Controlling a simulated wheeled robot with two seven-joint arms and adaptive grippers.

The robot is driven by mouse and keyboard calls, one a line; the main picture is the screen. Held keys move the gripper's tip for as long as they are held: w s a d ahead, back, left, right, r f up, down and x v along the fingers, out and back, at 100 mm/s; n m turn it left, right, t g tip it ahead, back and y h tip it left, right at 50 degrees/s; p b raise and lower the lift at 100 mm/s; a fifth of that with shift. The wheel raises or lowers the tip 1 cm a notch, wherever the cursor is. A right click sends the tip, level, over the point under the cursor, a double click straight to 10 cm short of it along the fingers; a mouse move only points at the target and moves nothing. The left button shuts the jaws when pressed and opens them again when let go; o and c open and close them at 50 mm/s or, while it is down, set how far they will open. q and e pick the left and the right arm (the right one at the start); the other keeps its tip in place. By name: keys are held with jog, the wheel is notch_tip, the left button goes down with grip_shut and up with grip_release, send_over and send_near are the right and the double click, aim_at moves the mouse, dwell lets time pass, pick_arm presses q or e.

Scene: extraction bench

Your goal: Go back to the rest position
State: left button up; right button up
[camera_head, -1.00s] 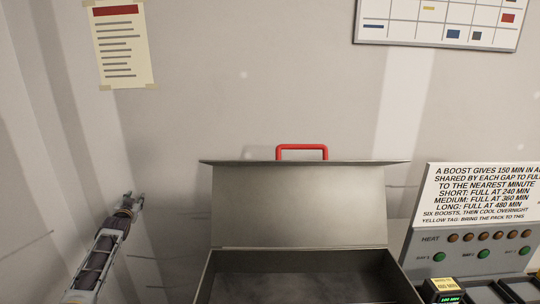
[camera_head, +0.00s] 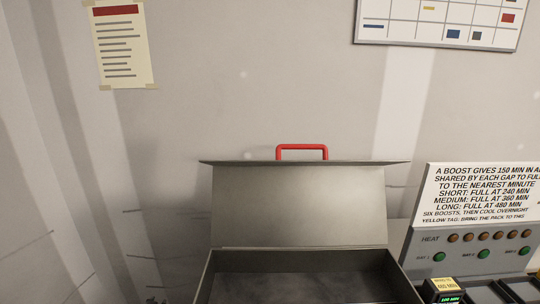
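Only a small dark bit of my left gripper (camera_head: 155,300) shows at the bottom edge, left of the open grey case. Too little of it is visible to tell whether it is open or shut. My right gripper is not in view.
The grey case (camera_head: 299,205) stands with its lid up and a red handle (camera_head: 302,147) on top; the visible inside looks empty. At right are a charger panel (camera_head: 470,245) with lamps, a text sign (camera_head: 485,195) and a pack with a yellow tag (camera_head: 444,286). Left of the case is clear.

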pick_arm(q)
jog(key=s+d+f+g, duration=0.1)
jog(key=s+d+f, duration=0.1)
jog(key=s+f, duration=0.5)
jog(key=s+d+f+g, duration=0.1)
jog(key=s+d+f, duration=0.2)
jog(key=s+f, duration=0.4)
jog(key=s+d+f+g, duration=0.2)
jog(key=s+f, duration=0.3)
jog(key=s, duration=0.9)
jog(key=s+d+f+g+h, duration=0.1)
jog(key=s+d+f, duration=0.4)
jog(key=s, duration=1)
jog(key=s+d+f+g+h, duration=0.1)
jog(key=s+d+f+g, duration=0.2)
jog(key=s+f, duration=0.4)
jog(key=s+d, duration=0.1)
jog(key=s, duration=0.7)
jog(key=shift+m+g, duration=0.4)
jog(key=shift+s+r, duration=0.1)
jog(key=shift+r, duration=0.05)
